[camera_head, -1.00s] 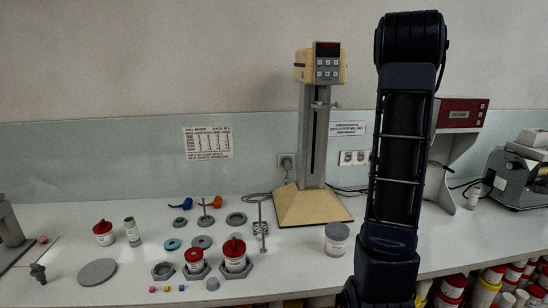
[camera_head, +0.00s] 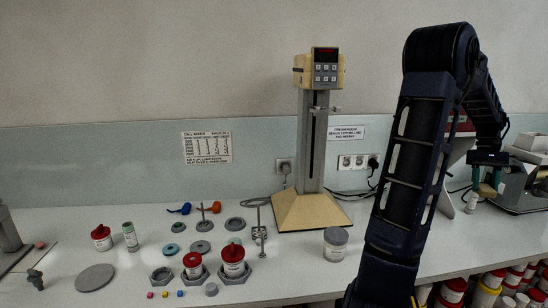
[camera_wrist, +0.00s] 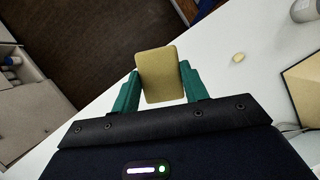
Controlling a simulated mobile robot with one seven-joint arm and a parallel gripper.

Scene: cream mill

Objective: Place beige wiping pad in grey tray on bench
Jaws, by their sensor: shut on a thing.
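The beige wiping pad (camera_wrist: 159,75) is held between the two green fingers of my gripper (camera_wrist: 159,88), which is shut on it. In the wrist view the pad is over the bench edge, with brown floor behind. In the head view my gripper (camera_head: 488,187) is at the right, in front of the grey machine, and the pad is small there. A flat round grey disc (camera_head: 95,278) lies at the left of the bench (camera_head: 300,262). I cannot tell whether it is the grey tray; no other tray is clear.
A beige-based stand mixer (camera_head: 312,210) stands at mid-bench, with a grey-lidded jar (camera_head: 335,244) to its right. Red-lidded jars (camera_head: 233,260) and several small parts crowd the left middle. A grey machine (camera_head: 518,188) is at the right. Tubs stand below the bench front.

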